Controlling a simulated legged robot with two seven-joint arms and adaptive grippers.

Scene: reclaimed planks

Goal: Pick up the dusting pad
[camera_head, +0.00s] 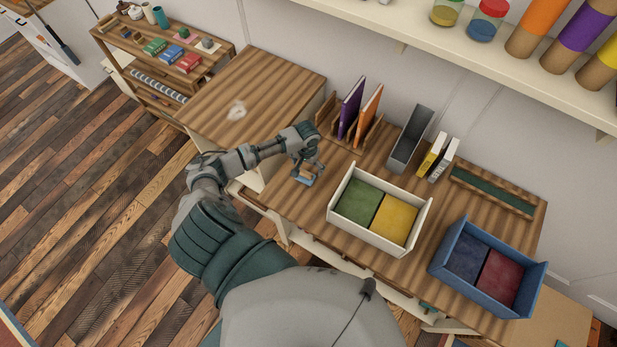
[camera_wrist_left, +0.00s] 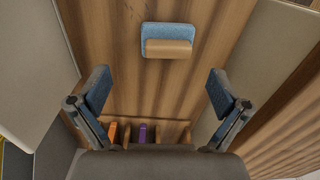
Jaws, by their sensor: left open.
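The dusting pad (camera_head: 304,179) is a small blue block with a tan wooden handle on top. It lies on the striped wooden desk (camera_head: 285,198) near its front left edge. In the left wrist view the dusting pad (camera_wrist_left: 167,30) shows whole at the top, with its handle (camera_wrist_left: 169,48) running left to right. My left gripper (camera_head: 308,166) is above and close to the pad, partly covering it in the head view. In the left wrist view the left gripper (camera_wrist_left: 160,86) is open and empty, its blue-padded fingers wide apart. My right gripper is not in view.
A white box with green and yellow compartments (camera_head: 341,231) stands right of the pad. A blue box (camera_head: 456,276) is further right. A wooden rack (camera_head: 323,113) with purple and orange folders stands behind. A grey holder (camera_head: 409,138) and books (camera_head: 431,155) stand at the back.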

